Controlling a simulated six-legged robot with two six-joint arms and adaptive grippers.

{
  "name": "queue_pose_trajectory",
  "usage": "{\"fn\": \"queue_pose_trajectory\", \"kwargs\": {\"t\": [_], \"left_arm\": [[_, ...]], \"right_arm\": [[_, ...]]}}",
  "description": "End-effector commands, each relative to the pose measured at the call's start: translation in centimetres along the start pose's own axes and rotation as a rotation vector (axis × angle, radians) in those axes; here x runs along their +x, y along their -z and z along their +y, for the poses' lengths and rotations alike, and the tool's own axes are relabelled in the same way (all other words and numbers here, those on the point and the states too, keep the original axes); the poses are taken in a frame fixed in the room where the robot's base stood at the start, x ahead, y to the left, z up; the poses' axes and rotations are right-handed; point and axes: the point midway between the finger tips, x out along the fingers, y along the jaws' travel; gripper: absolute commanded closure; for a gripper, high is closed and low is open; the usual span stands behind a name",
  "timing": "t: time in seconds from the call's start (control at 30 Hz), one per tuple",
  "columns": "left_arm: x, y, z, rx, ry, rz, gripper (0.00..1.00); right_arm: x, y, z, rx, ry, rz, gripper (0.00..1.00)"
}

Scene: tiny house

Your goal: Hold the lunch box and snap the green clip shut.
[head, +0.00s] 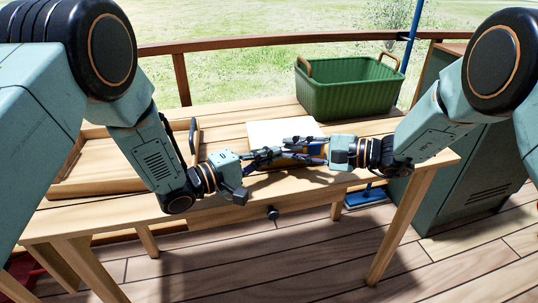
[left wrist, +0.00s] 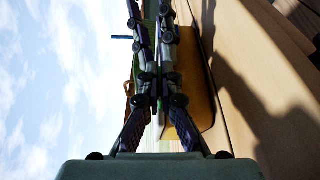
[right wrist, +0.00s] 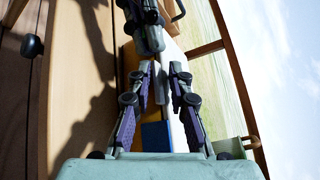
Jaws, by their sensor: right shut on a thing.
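The lunch box stands on the wooden table in the head view, largely behind my grippers; its pale top (head: 284,131) shows above them. Its yellow side shows in the left wrist view (left wrist: 198,88), and a blue part (right wrist: 156,137) shows in the right wrist view. My right gripper (right wrist: 162,68) is shut on the lunch box at its near side. My left gripper (left wrist: 156,78) has its fingers close together at the near side, overlapping the right fingers in the head view. I cannot make out the green clip; the fingers hide that area.
A green basket (head: 347,91) with tan handles stands at the back right of the table (head: 230,110). A wooden tray (head: 95,170) lies at the left. A grey-green cabinet (head: 455,165) stands at the right. A railing (head: 235,45) runs behind.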

Motion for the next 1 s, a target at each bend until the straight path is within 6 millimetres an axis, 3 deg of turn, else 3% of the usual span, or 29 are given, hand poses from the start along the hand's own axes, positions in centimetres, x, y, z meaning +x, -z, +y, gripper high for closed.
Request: {"fn": "queue_pose_trajectory", "kwargs": {"t": [0.27,0.57,0.87,1.0], "left_arm": [[0.0,0.05,-0.29,0.114,-0.049,0.0,1.0],[-0.01,0.06,-0.25,0.126,-0.055,0.001,1.0],[0.0,0.05,-0.28,0.125,-0.054,0.001,0.74],[0.0,0.04,-0.3,0.125,-0.053,0.0,0.74]], "right_arm": [[-0.02,0.11,0.21,0.006,-0.003,0.004,1.0],[-0.02,0.13,0.22,0.006,-0.003,0.005,1.0],[-0.02,0.12,0.22,0.006,-0.003,0.004,1.0],[-0.02,0.11,0.22,0.006,-0.002,0.004,1.0]]}}
